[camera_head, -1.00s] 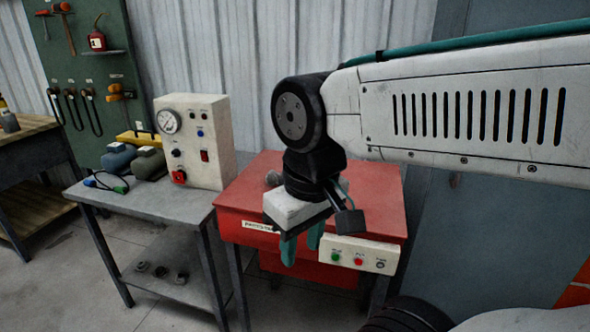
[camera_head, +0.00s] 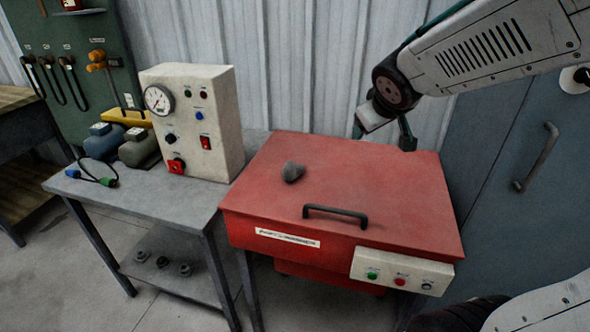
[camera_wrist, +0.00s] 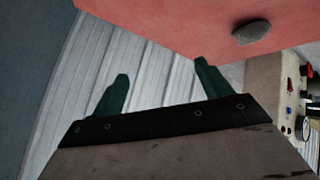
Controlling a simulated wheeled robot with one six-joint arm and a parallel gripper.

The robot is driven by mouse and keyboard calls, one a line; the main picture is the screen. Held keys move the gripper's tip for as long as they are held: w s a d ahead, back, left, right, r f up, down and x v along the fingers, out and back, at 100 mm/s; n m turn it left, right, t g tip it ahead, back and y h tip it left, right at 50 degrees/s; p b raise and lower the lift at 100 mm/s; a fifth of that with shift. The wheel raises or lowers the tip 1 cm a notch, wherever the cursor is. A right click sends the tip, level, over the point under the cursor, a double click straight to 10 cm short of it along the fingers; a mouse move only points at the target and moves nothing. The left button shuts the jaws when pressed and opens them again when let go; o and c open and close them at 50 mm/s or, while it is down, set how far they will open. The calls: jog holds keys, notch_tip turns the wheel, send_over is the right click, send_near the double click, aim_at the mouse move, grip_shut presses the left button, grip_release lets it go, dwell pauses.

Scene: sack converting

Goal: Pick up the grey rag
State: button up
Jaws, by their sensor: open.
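The grey rag (camera_head: 293,171) is a small crumpled lump on the red lid of the cabinet (camera_head: 385,195), left of its dark handle. It also shows in the wrist view as a grey lump (camera_wrist: 251,32) near the top right. My gripper (camera_head: 383,138) is beyond the rear right of the red lid in the head view, partly hidden by its own wrist. In the wrist view its two green fingers (camera_wrist: 158,80) stand wide apart with nothing between them. The gripper is apart from the rag.
The dark bar handle (camera_head: 336,213) rises from the lid. A white gauge box (camera_head: 200,130) stands on the grey table (camera_head: 150,205) at left, with two small canisters (camera_head: 120,146) beside it. A button panel (camera_head: 400,274) is on the cabinet's front. Most of the lid is clear.

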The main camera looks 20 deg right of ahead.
jog(key=w+f+n+t+y, duration=0.2)
jog(key=w+f+n+t, duration=0.1)
jog(key=w, duration=0.7)
jog(key=n+g+y, duration=0.3)
jog(key=n+y, duration=0.3)
jog(key=y, duration=0.6)
send_near(294, 164)
jog(key=shift+w+d+f, duration=0.4)
jog(key=shift+w+d, duration=0.1)
jog(key=shift+w, duration=0.05)
jog(key=shift+s+a+f+n+y, duration=0.2)
jog(key=shift+a+n+y, duration=0.1)
jog(key=shift+y, duration=0.2)
jog(key=shift+w+a+f, duration=0.1)
jog(key=shift+a+f, duration=0.05)
jog(key=shift+a, duration=0.15)
jog(key=x, duration=0.6)
jog(key=shift+w+a, duration=0.15)
jog(key=shift+a, duration=0.25)
jog(key=c, duration=1.1)
